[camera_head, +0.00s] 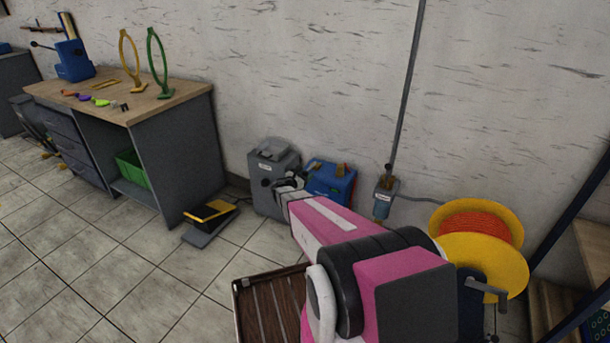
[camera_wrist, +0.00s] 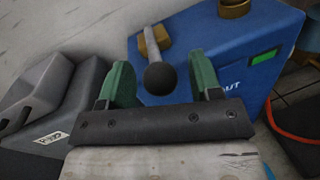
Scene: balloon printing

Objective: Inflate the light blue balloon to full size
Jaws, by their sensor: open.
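I cannot make out a light blue balloon in either view. A blue machine (camera_head: 331,182) stands on the floor by the wall. In the wrist view, the blue machine (camera_wrist: 225,60) shows a brass nozzle on top, a small green display and a lever with a black ball knob (camera_wrist: 160,78). My gripper (camera_wrist: 159,66) has its two green fingers apart, one on each side of the knob, and holds nothing. I cannot tell whether either finger touches it. In the head view, my gripper (camera_head: 288,184) is small, in front of the machines and partly hidden by my arm.
A grey machine (camera_head: 272,180) stands left of the blue one. A black and yellow pedal (camera_head: 210,215) lies on the floor. The workbench (camera_head: 150,105) holds several small coloured items and two hoop stands. A yellow reel (camera_head: 480,255) stands right. The left floor is open.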

